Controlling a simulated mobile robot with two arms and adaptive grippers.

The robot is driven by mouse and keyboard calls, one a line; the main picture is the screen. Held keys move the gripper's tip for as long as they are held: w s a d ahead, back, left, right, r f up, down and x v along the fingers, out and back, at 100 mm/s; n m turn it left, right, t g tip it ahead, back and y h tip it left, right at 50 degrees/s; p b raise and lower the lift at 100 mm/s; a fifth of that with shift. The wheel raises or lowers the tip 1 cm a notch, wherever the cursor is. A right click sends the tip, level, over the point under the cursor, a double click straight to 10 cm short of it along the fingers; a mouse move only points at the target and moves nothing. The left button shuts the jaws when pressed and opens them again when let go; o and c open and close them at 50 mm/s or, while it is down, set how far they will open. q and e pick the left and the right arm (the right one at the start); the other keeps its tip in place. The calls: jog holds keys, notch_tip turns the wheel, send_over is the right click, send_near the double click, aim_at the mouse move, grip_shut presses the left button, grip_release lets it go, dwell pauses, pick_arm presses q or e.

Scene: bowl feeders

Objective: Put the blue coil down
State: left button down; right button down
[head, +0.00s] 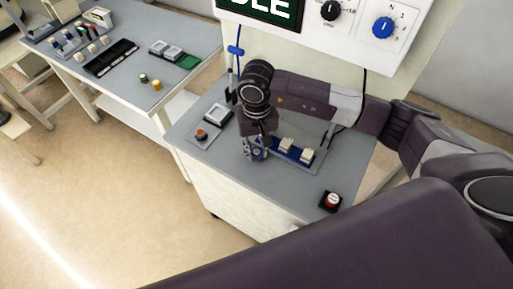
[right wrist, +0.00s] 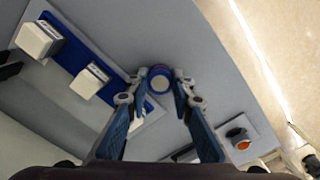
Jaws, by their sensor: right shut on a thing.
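The blue coil (right wrist: 160,83) shows in the right wrist view as a small round piece with a blue rim and a pale centre, between my fingertips. My right gripper (right wrist: 160,92) is shut on it. In the head view the coil (head: 259,155) is low at the fingertips, just left of the blue strip, partly hidden by the gripper (head: 254,149). I cannot tell whether the coil touches the grey top under it. My left gripper is in neither view.
An orange button (head: 201,134) is to the left, a red button (head: 332,201) at the front right. A control panel (head: 357,28) rises behind.

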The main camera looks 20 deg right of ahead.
jog(key=shift+f, duration=0.1)
jog(key=c, duration=1.7)
grip_release()
